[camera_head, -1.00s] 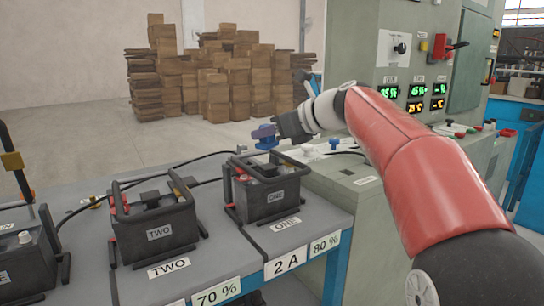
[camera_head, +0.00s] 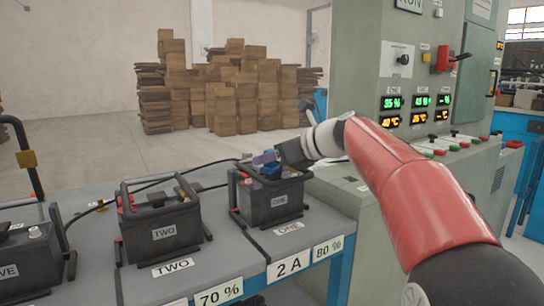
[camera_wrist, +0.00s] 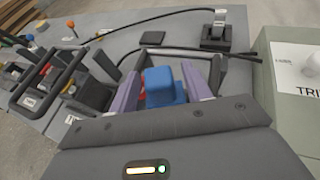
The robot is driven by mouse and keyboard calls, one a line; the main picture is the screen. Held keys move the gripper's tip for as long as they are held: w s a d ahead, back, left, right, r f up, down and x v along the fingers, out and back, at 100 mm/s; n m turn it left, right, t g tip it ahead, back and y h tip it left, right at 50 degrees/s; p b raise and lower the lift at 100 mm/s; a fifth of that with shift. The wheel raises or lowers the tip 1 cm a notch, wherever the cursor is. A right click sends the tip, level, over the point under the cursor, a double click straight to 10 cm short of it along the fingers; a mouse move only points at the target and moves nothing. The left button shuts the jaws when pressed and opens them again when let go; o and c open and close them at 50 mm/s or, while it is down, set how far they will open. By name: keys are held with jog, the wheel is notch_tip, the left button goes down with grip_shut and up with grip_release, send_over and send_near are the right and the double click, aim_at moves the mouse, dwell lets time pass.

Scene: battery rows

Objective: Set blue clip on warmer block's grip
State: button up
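In the wrist view the clip (camera_wrist: 165,86) sits between the two fingers. The clip is at the top of the black block labelled ONE (camera_head: 268,203), near its handle frame; I cannot tell whether it touches the grip. The block labelled TWO (camera_head: 163,232) stands to its left, with its own black handle. A third black block (camera_head: 25,258) is partly cut off at the left edge. The panel's orange temperature readouts (camera_head: 390,121) are lit; the first looks like 40 °C, the others are hard to read.
The blocks stand on a grey bench (camera_head: 225,258) with cards along its front edge. A black cable (camera_head: 135,190) runs behind them. The grey-green console (camera_head: 340,190) stands close on the right. Stacked cartons (camera_head: 235,95) are far back.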

jog(key=shift+r, duration=0.25)
jog(key=v, duration=1.2)
jog(key=shift+f, duration=0.1)
jog(key=s+d+f+n+h, duration=0.3)
jog(key=s+f+n, duration=0.5)
jog(key=s+f, duration=0.1)
jog(key=s+d+f+n+g+h, duration=0.1)
jog(key=s+d+f+n+h, duration=0.2)
jog(key=s+f+n, duration=0.5)
jog(key=s+d+f+n+g+h, duration=0.1)
jog(key=s+d+f+n+h, duration=0.2)
jog(key=s+f+n+h, duration=0.2)
jog(key=s+f+n, duration=0.3)
jog(key=s+f, duration=0.4)
jog(key=shift+n, duration=0.4)
jog(key=shift+s, duration=0.1)
